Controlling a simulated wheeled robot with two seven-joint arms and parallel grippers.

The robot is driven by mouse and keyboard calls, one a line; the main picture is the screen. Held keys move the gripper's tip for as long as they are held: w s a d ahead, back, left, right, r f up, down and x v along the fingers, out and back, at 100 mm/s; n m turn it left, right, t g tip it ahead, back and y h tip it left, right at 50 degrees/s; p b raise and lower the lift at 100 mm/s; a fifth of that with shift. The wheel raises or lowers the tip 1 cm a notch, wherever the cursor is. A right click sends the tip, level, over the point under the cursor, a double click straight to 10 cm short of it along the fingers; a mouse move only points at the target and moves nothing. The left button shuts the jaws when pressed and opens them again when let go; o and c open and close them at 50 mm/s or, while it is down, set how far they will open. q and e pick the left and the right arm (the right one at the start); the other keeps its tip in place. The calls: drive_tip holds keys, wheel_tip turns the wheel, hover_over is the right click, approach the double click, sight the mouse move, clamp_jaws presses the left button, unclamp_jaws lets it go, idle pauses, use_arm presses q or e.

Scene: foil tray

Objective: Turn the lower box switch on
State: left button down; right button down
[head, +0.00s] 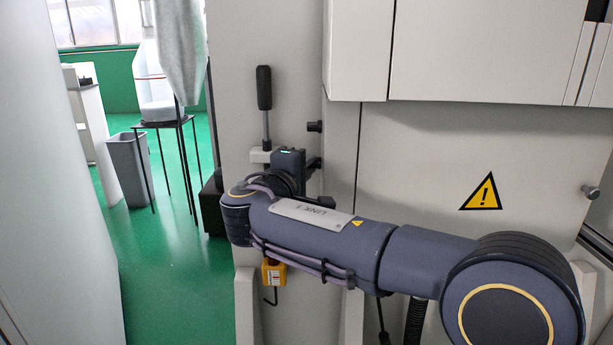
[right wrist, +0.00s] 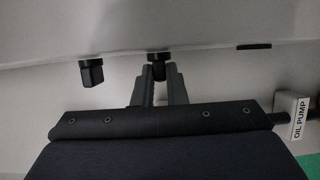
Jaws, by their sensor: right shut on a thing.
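My right gripper (head: 314,165) reaches the grey machine front in the head view, partly hidden by its own wrist. In the right wrist view its two fingers (right wrist: 159,82) are closed around a small black switch knob (right wrist: 158,57) on the pale panel. The fingers hide part of the knob, so its on or off position cannot be told. A second black knob (right wrist: 91,72) sits free to the left. In the head view a black knob (head: 314,126) sticks out just above the gripper. I cannot tell which knob is the lower box switch. My left gripper is not in view.
A black-handled lever (head: 264,88) stands upright left of the gripper. An OIL PUMP label (right wrist: 298,117) shows at right in the wrist view. A yellow box (head: 273,272) hangs below my arm. A grey bin (head: 131,167) stands on the green floor at left.

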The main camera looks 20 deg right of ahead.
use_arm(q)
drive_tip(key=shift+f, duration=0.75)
use_arm(e)
drive_tip(key=shift+f+t, duration=0.1)
drive_tip(key=shift+t, duration=0.2)
drive_tip(key=c, duration=1.5)
unclamp_jaws()
drive_tip(key=shift+o, duration=0.2)
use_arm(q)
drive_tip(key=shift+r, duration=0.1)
use_arm(e)
drive_tip(key=shift+s+a, duration=0.1)
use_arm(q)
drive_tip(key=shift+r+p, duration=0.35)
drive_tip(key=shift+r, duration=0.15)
use_arm(e)
drive_tip(key=v, duration=0.7)
drive_tip(key=shift+s+a, duration=0.2)
drive_tip(key=shift+s, duration=0.05)
